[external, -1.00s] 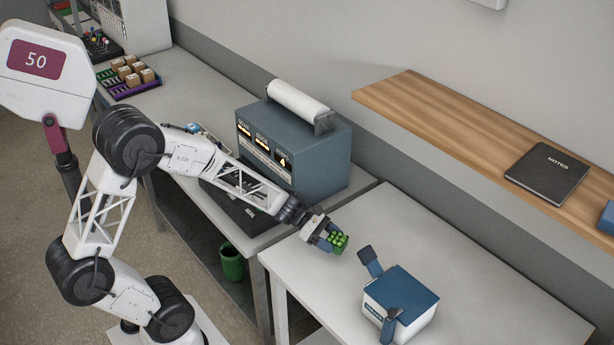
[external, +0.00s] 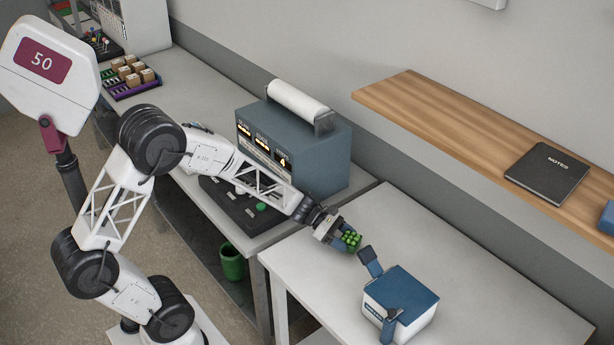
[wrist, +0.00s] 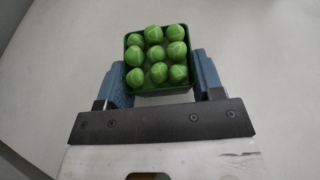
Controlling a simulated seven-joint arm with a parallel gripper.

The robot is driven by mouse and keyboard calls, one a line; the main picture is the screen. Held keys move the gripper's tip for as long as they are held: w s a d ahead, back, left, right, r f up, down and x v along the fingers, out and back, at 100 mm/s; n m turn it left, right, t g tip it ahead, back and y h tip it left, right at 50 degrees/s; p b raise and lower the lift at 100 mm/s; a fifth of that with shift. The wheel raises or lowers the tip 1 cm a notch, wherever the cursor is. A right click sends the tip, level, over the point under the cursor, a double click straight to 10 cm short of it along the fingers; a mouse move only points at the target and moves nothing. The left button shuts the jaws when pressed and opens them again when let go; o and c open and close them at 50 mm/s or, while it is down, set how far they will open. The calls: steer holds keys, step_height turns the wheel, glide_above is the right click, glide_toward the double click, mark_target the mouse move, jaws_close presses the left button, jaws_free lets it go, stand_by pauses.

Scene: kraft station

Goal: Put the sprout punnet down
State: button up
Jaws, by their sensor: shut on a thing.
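The sprout punnet (external: 352,240) is a small dark green square tub filled with round green sprouts. It also shows in the wrist view (wrist: 158,60), between the two blue fingers. My gripper (wrist: 160,80) is shut on the punnet's sides. In the external view my gripper (external: 342,240) holds the punnet over the left part of the white table (external: 430,215). I cannot tell how high the punnet is above the table. Bare pale table top surrounds the punnet in the wrist view.
A white box with a blue lid (external: 400,300) and blue flaps stands just in front and right of my gripper. A grey machine with a paper roll (external: 295,150) stands on the bench behind. A notebook (external: 547,173) lies on the wooden shelf (external: 440,125). The table's back right is clear.

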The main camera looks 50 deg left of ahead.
steer(key=shift+f, duration=0.9)
steer(key=shift+f, duration=0.15)
steer(key=o, duration=0.9)
steer(key=shift+r, duration=0.2)
steer(key=shift+v, duration=6)
